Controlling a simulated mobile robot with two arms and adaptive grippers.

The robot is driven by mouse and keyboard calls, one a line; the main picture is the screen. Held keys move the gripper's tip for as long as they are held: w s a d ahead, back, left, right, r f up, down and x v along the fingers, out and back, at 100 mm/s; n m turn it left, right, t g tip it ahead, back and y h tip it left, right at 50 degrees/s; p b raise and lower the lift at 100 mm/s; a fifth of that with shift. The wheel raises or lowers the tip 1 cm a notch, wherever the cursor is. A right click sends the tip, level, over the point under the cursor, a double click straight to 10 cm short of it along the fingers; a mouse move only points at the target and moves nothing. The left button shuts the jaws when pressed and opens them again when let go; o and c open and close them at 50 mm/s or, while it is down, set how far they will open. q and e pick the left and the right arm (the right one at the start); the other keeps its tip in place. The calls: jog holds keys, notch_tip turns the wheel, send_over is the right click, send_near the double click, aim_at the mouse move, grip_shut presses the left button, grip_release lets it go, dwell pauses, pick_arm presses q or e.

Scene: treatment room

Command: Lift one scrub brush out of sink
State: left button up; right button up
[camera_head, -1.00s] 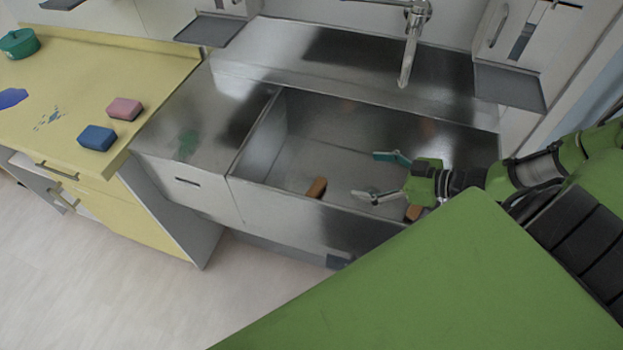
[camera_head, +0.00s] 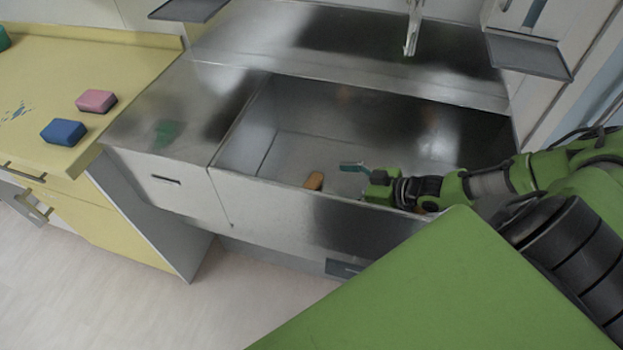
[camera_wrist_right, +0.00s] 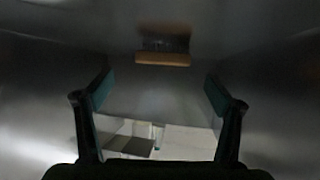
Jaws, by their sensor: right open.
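A small orange-brown scrub brush (camera_head: 314,181) lies on the floor of the steel sink (camera_head: 360,115), close to its front wall. My right gripper (camera_head: 357,178) is low inside the sink, to the right of this brush and apart from it. One teal finger shows; the sink's front wall hides the other. In the right wrist view the right gripper (camera_wrist_right: 160,95) is open and empty, with both fingers spread wide. A brown brush (camera_wrist_right: 163,58) lies ahead, beyond the fingertips; which brush it is I cannot tell. My left gripper is not in view.
A tap (camera_head: 412,30) hangs over the sink's back edge. A steel drainboard (camera_head: 180,105) adjoins on the left. The yellow counter (camera_head: 60,80) holds a pink sponge (camera_head: 97,100) and a blue sponge (camera_head: 63,131). Grey trays (camera_head: 530,58) project from the wall.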

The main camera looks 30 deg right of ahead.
aim_at(314, 185)
jog(key=shift+a+x, duration=0.1)
jog(key=shift+x, duration=1.45)
jog(key=shift+a+x, duration=0.15)
jog(key=shift+x, duration=1.4)
jog(key=shift+s, duration=0.2)
jog(key=c, duration=1.2)
